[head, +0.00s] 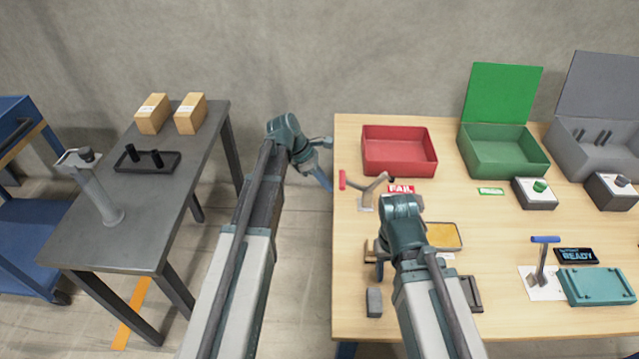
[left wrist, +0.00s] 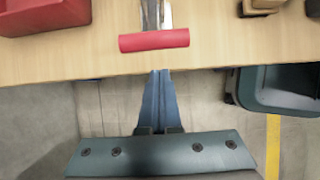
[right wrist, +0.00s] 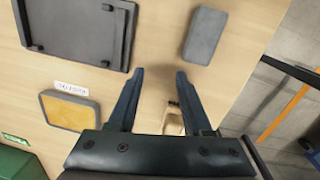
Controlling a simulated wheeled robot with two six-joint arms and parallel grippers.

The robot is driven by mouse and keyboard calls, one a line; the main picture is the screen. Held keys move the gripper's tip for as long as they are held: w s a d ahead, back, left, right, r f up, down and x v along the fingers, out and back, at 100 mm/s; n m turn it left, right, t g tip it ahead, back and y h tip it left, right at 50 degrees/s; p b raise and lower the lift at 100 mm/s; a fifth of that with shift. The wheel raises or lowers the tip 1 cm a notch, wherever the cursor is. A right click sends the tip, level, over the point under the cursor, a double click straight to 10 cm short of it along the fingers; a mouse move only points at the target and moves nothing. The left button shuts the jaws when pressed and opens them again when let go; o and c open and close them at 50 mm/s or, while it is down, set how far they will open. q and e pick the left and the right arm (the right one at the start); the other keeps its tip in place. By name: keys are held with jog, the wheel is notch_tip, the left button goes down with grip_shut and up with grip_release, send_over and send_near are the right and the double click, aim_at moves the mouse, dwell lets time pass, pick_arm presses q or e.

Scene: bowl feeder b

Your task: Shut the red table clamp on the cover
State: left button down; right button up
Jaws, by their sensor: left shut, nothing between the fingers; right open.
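The red table clamp has a red bar handle (head: 343,179) and a metal linkage on the wooden table's left edge. Its handle (left wrist: 154,40) lies across the left wrist view, with the metal arm beyond it. My left gripper (head: 328,186) is shut and empty just off the table edge. Its fingertips (left wrist: 161,72) appear just short of the handle; I cannot tell whether they touch it. My right gripper (head: 379,268) is open over the table, with nothing held between its fingers (right wrist: 160,72). I cannot tell which piece is the cover.
A red bin (head: 400,168) stands behind the clamp. A grey block (head: 374,303), a dark tray (right wrist: 75,45) and a yellow pad (head: 445,236) lie near my right gripper. A blue-handled clamp (head: 545,240) and teal plate (head: 600,288) are at right. A floor gap separates the grey table (head: 110,243).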

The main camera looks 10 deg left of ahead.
pick_arm(q)
jog(key=shift+w+d+r+p, duration=0.15)
jog(key=shift+d+r+p, duration=0.45)
jog(key=shift+d+r, duration=0.25)
pick_arm(e)
jog(key=shift+r, duration=0.9)
pick_arm(q)
jog(key=shift+a, duration=0.15)
jog(key=shift+r, duration=0.1)
